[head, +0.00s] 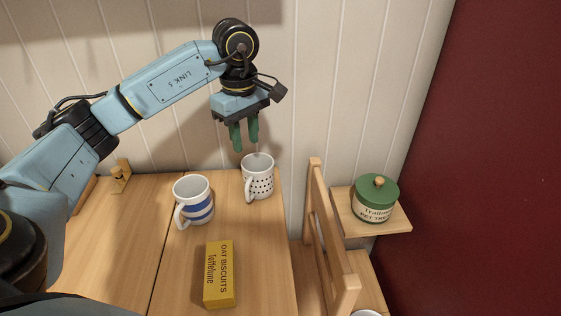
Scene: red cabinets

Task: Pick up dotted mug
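The dotted mug (260,181) is white with small dark dots and stands upright at the back right corner of the wooden table, its handle toward the left front. My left gripper (246,146) points down from above, just over the mug's rim and slightly to its left. Its two green fingers are apart with nothing between them. Whether a fingertip touches the mug cannot be told. My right gripper is out of view.
A blue-striped mug (199,206) stands left of the dotted mug. A yellow biscuit box (219,274) lies in front on the table (262,262). A wooden chair back (326,245) is at the right. A green-lidded jar (375,200) sits on a small shelf (389,227). The panelled wall is close behind.

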